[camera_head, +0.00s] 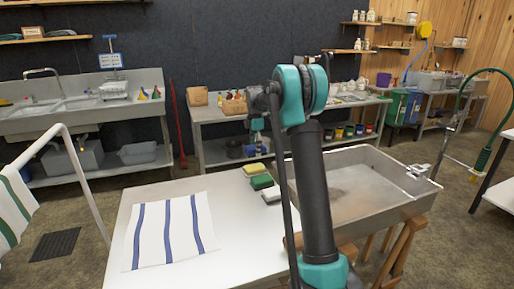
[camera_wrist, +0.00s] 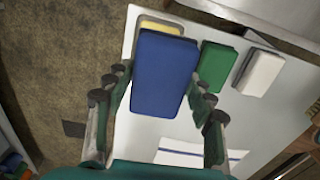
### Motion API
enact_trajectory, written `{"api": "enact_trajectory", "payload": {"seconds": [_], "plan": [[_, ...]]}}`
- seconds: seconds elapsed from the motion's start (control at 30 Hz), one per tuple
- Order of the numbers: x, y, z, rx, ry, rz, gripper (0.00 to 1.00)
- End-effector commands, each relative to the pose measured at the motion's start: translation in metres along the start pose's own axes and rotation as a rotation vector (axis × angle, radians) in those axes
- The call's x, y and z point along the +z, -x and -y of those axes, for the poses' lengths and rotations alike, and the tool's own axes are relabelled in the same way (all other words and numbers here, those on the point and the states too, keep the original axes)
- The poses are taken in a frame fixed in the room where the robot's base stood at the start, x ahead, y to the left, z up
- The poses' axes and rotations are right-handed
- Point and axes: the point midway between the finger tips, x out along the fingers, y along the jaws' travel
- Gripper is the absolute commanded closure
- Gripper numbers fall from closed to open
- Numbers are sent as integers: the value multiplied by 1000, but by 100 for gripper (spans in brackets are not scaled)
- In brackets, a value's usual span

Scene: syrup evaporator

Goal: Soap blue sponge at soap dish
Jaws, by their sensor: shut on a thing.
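My gripper (camera_wrist: 160,90) is shut on the blue sponge (camera_wrist: 168,75), with a finger on each side of it in the wrist view. The sponge is held above the white table (camera_wrist: 143,128), its broad face toward the camera. In the head view my arm covers most of the gripper, and I cannot make out the blue sponge there. Beyond it on the table lie a yellow block (camera_head: 254,169), a green block (camera_head: 262,182) and a white block (camera_head: 271,194) in a row. I cannot tell which thing, if any, is the soap dish.
A striped towel (camera_head: 170,230) lies on the table's left part. A large metal pan (camera_head: 350,208) stands to the right of the table. A long bench (camera_head: 225,112) with bottles and jars is behind, and a sink (camera_head: 75,105) is at the left.

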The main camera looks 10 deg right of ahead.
Motion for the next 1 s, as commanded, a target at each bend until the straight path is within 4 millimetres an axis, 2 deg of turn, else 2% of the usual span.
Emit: {"api": "enact_trajectory", "payload": {"seconds": [0.27, 0.7, 1.0], "plan": [[2, -14, -7, 0, -4, 0, 69], [2, -55, -7, 0, -4, 0, 69], [2, -65, -6, 0, -4, 0, 69]]}}
